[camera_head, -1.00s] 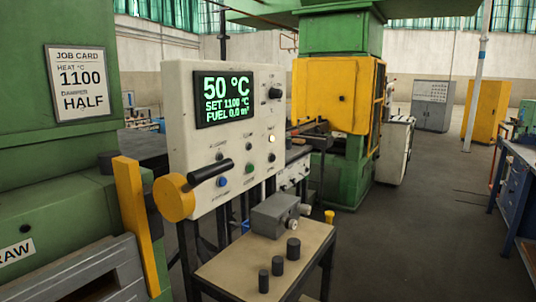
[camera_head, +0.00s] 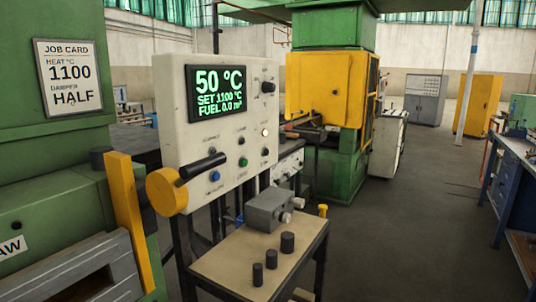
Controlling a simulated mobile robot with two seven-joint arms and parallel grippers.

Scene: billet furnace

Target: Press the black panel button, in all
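The cream control panel (camera_head: 175,130) stands left of centre. Its screen (camera_head: 216,93) reads 50 °C, SET 1100 °C, FUEL 0.0 m³. Below the screen are small buttons: a dark one (camera_head: 212,153) at the left, another dark one (camera_head: 240,141) in the middle, a lit white one (camera_head: 265,132), a green one (camera_head: 243,162), a blue one (camera_head: 214,176) and a dark one (camera_head: 265,152) at the right. Their labels are too small to read. A black knob (camera_head: 268,87) sits at upper right. Neither of my grippers is in view.
A yellow disc with a black lever (camera_head: 167,192) juts from the panel's lower left. A small table (camera_head: 220,262) in front holds a grey box (camera_head: 268,208) and black cylinders. A job card (camera_head: 70,78) reads 1100, HALF. Open floor (camera_head: 410,230) lies to the right.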

